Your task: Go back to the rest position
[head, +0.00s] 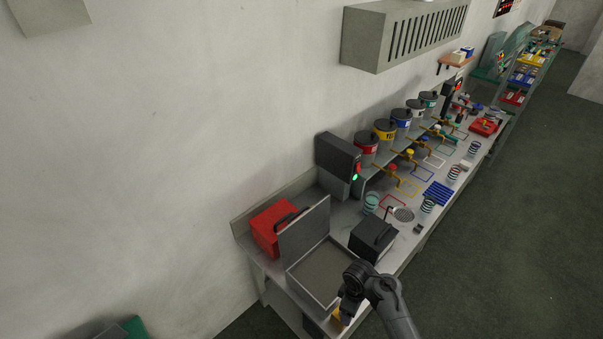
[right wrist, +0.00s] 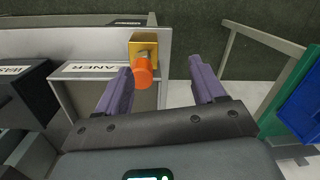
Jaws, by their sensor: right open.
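My right gripper (head: 346,308) is at the bottom of the head view, at the near front edge of the bench. In the right wrist view its two purple fingers (right wrist: 160,68) stand apart, with nothing gripped between them. An orange knob (right wrist: 143,72) on a yellow block (right wrist: 143,48) shows close beside the left finger tip in that view; I cannot tell whether they touch. A yellow patch also shows beside the gripper in the head view (head: 338,316). My left gripper is not in view.
An open tray (head: 292,277) with raised lid (head: 304,230), a red box (head: 266,232) and a black box (head: 366,244) stand at the bench's near end. Ink cans line the wall beyond. A blue bin (right wrist: 302,105) is at right in the wrist view. Open floor (head: 520,240) lies right.

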